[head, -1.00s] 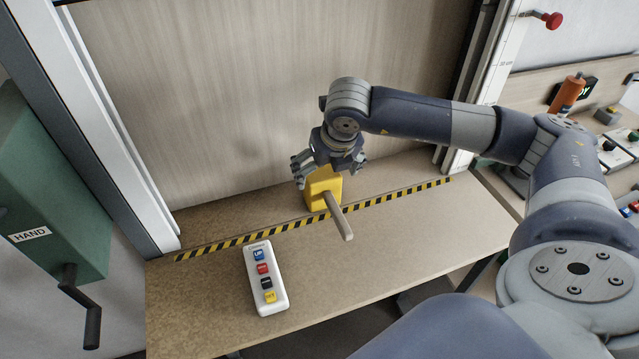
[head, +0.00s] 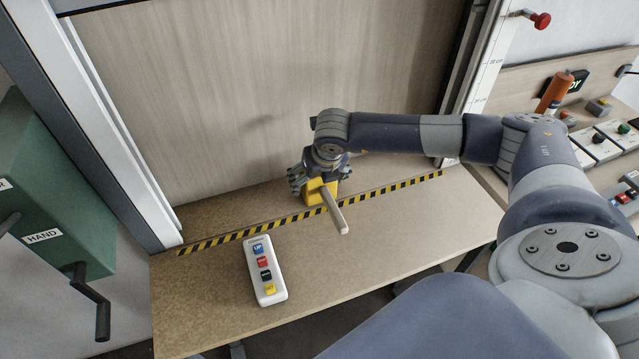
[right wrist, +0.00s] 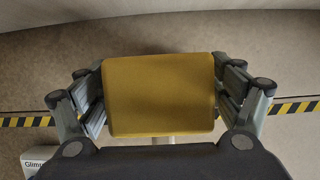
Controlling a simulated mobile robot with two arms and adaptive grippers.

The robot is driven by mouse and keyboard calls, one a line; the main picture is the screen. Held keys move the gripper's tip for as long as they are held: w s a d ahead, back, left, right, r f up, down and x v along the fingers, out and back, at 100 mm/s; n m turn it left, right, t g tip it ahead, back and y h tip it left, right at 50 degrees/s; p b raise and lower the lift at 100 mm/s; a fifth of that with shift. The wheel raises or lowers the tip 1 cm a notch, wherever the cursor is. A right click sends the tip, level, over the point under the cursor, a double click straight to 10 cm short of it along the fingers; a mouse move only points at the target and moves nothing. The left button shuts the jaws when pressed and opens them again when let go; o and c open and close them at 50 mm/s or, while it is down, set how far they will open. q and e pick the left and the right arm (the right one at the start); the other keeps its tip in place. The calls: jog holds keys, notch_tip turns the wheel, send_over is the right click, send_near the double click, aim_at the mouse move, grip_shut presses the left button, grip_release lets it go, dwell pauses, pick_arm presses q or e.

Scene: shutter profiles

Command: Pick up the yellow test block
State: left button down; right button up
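The yellow test block (head: 316,195) stands on the wooden sill at the striped line, with a pale rod (head: 335,213) sticking out of it toward me. My right gripper (head: 319,181) is over the block from above and hides its upper part. In the right wrist view the block's top (right wrist: 160,95) lies between the open fingers, which sit close along its left and right sides. I cannot tell whether they touch it. The block appears to rest on the sill. My left gripper is not in view.
A white control box with coloured buttons (head: 264,270) lies in front, left of the block. The shutter (head: 260,90) rises behind the striped line (head: 230,238). A green box with a crank (head: 60,200) is at left. A bench with controls is at right.

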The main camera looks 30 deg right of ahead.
jog(key=c, duration=0.7)
jog(key=shift+c, duration=0.2)
